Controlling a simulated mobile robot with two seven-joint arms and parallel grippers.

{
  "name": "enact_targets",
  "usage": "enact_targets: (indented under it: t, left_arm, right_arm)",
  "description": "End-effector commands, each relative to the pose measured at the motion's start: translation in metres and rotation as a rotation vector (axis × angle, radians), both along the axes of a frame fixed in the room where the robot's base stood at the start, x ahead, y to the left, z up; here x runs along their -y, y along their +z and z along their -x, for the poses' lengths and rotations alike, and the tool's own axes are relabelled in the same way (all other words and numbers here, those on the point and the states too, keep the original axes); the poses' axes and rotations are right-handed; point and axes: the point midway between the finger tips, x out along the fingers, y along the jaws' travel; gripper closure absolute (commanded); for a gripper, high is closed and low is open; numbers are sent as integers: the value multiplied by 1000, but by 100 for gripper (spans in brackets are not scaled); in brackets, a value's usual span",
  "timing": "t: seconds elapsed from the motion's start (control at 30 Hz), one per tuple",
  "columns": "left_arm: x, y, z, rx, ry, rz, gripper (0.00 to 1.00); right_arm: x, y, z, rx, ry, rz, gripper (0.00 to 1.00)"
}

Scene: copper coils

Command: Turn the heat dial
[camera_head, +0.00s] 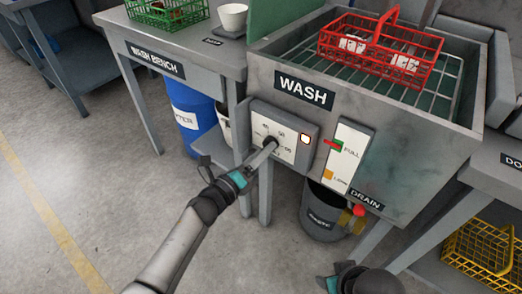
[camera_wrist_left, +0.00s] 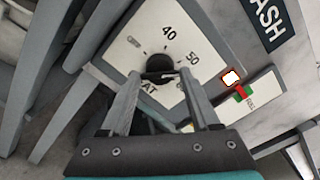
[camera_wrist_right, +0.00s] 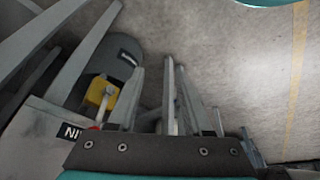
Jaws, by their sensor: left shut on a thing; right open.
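The heat dial (camera_wrist_left: 158,64) is a dark round knob on a pale scale plate (camera_wrist_left: 148,32) marked 40 and 50. The plate is on the front of the grey wash tank (camera_head: 400,170). My left gripper (camera_wrist_left: 160,76) is shut on the dial, one finger on each side of it. In the head view the dial (camera_head: 270,142) is mostly hidden by the fingertips. A lit square indicator (camera_head: 305,139) sits right of the dial. My right gripper (camera_wrist_right: 158,72) is open and empty, low in front of the tank; only its wrist part shows at the head view's bottom edge.
A red basket (camera_head: 375,55) stands on the tank's rack. Below are a grey bucket (camera_head: 325,212), a drain valve with a yellow part (camera_head: 352,217) and a blue barrel (camera_head: 190,115).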

Motion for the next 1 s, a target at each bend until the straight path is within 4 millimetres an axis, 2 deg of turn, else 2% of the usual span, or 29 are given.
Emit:
enact_targets:
  t: [1.0]
  left_arm:
    - [0, 0, 0, -571, 0, 781, 93]
  right_arm:
    - [6, -62, 20, -98, 2, 19, 50]
